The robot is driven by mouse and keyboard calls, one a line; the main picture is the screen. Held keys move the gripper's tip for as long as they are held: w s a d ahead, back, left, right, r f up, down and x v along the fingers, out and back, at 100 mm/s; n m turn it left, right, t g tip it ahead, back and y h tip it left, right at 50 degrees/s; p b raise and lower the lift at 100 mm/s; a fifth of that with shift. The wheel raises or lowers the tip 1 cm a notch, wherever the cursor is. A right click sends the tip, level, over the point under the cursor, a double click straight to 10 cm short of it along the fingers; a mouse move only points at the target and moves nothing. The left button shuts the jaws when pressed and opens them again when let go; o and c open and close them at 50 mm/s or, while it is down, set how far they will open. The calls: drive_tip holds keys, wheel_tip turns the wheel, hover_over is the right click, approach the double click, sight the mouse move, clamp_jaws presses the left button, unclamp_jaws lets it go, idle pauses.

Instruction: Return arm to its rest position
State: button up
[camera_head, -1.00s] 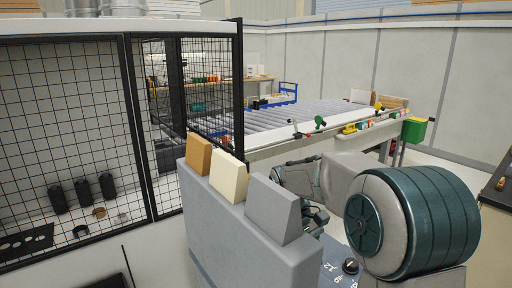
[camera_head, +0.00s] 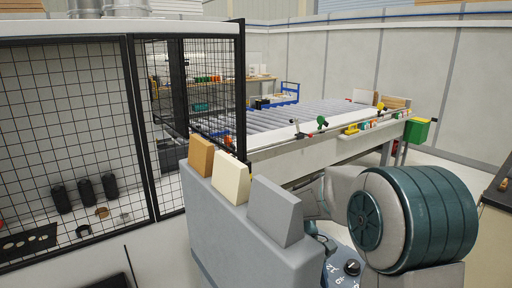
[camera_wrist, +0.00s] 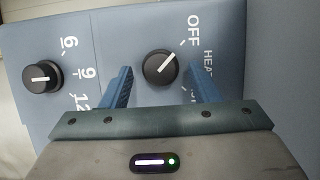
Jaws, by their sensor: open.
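My gripper (camera_wrist: 160,72) shows in the wrist view with its two blue fingers apart and nothing held between them. A black knob (camera_wrist: 160,67) on the blue-grey control panel (camera_wrist: 115,25) appears between the fingertips. I cannot tell how far the tips are from the panel. The knob's white mark points up and right, near the printed OFF. In the head view my arm (camera_head: 415,215) fills the lower right, and my gripper is hidden there.
A second black knob (camera_wrist: 42,77) sits left on the panel beside printed numbers. In the head view, brown, cream and grey blocks (camera_head: 275,210) top the grey machine. A black mesh fence (camera_head: 70,130) stands left, and a roller conveyor (camera_head: 300,112) lies behind.

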drive_tip(key=v, duration=1.3)
drive_tip(key=shift+m, duration=0.3)
drive_tip(key=x, duration=1.3)
drive_tip(key=shift+s+d+f, duration=0.1)
drive_tip(key=shift+d+f, duration=0.05)
drive_tip(key=shift+f, duration=0.2)
drive_tip(key=m, duration=0.1)
drive_tip(key=m+y, duration=0.1)
drive_tip(key=m, duration=0.1)
drive_tip(key=shift+d+m+g+y, duration=0.1)
drive_tip(key=shift+m+g+y, duration=0.2)
drive_tip(key=m+y, duration=0.1)
drive_tip(key=m, duration=0.1)
drive_tip(key=m+b, duration=0.1)
drive_tip(key=m, duration=0.1)
drive_tip(key=shift+d+m+y, duration=0.2)
drive_tip(key=shift+m+y, duration=0.1)
drive_tip(key=shift+y, duration=0.1)
drive_tip(key=m+y+b, duration=0.1)
drive_tip(key=m, duration=0.2)
drive_tip(key=m+y+b, duration=0.1)
drive_tip(key=m, duration=0.1)
drive_tip(key=shift+d+m, duration=0.2)
drive_tip(key=shift+m, duration=0.2)
drive_tip(key=shift+s+r+m+t+y+b, duration=0.1)
drive_tip(key=shift+m+t+y+b, duration=0.6)
drive_tip(key=shift+m, duration=1)
drive_tip(key=shift+s+d, duration=0.1)
drive_tip(key=shift+d, duration=0.05)
